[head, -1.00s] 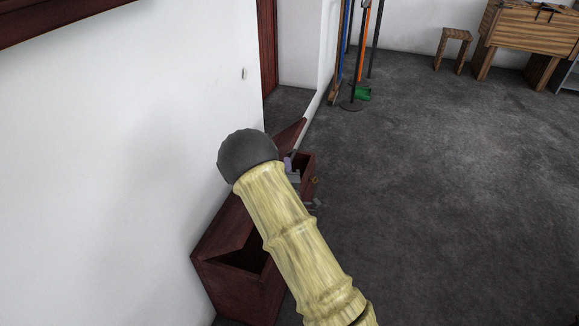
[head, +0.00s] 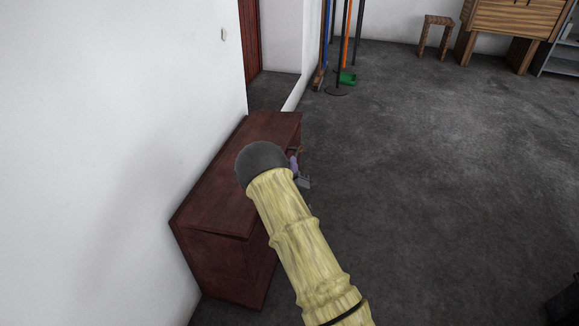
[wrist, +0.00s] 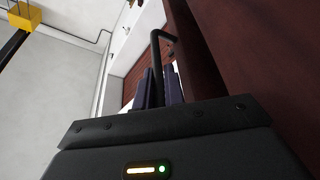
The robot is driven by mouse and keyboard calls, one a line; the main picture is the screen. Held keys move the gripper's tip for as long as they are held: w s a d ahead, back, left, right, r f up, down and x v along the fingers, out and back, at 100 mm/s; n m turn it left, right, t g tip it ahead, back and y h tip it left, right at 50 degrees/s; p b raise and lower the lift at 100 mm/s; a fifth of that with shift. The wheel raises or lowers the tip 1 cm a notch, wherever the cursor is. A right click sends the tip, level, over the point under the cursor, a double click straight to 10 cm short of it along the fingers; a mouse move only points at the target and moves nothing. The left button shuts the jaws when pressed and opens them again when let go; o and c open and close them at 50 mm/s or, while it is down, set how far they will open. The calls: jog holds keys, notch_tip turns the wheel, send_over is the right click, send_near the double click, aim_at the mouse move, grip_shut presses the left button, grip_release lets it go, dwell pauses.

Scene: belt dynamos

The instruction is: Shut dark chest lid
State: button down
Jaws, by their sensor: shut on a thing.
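The dark red-brown wooden chest (head: 222,260) stands against the white wall in the head view. Its lid (head: 215,195) lies down flat over the box, with no gap showing along the visible near end. Part of its front is hidden behind my arm. My gripper (head: 294,163) is at the chest's front side, mostly hidden by my arm. In the wrist view, the two dark fingers (wrist: 159,88) are shut on a thin black bent bar (wrist: 155,52), which looks like a handle on the chest. Dark red wood (wrist: 215,50) fills the right of that view.
A doorway with a red door (head: 250,40) is beyond the chest. Long-handled tools (head: 340,45) and a green dustpan (head: 348,78) stand by the far wall. A stool (head: 437,30) and a wooden cabinet (head: 510,30) are at the back right.

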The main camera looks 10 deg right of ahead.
jog(key=shift+d+f, duration=0.15)
jog(key=c, duration=1.5)
grip_release()
jog(key=shift+w, duration=0.1)
jog(key=p+v, duration=0.3)
jog(key=v, duration=1.4)
jog(key=shift+s, duration=0.3)
